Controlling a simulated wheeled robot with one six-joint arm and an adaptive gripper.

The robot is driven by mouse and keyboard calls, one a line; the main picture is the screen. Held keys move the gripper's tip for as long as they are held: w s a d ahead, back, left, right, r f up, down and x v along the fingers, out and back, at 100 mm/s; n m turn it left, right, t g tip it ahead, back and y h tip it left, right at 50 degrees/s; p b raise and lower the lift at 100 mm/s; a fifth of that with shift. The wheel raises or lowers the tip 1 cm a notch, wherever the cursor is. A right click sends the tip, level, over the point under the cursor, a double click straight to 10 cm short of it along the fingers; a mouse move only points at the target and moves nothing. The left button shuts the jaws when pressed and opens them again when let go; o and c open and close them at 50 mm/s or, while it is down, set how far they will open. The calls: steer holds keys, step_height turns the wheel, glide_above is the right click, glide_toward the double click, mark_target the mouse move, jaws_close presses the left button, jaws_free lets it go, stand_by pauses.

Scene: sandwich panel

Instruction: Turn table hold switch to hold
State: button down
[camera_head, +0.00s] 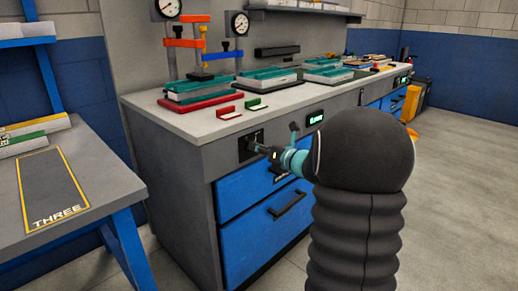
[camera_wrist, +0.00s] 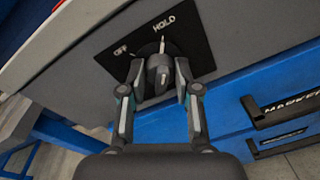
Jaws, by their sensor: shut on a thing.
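The table hold switch (camera_wrist: 160,66) is a grey rotary knob on a black plate (camera_wrist: 192,38) marked OFF and HOLD. In the wrist view its light pointer mark points up toward the word HOLD, and OFF lies to its upper left. My gripper (camera_wrist: 159,78) is shut on the knob, one finger on each side of it. In the head view the black plate (camera_head: 246,144) is on the grey front of the bench, above the blue drawers. My gripper (camera_head: 262,149) reaches it from the right; the knob is mostly hidden there.
A small lever and a green display (camera_head: 315,118) are right of the switch. Blue drawers (camera_head: 258,236) with dark handles are below. The bench top (camera_head: 190,122) holds a clamp fixture and green panels. A side table (camera_head: 85,165) marked THREE is at left.

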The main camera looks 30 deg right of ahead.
steer(key=c, duration=0.8)
jaws_free()
steer(key=v, duration=1.2)
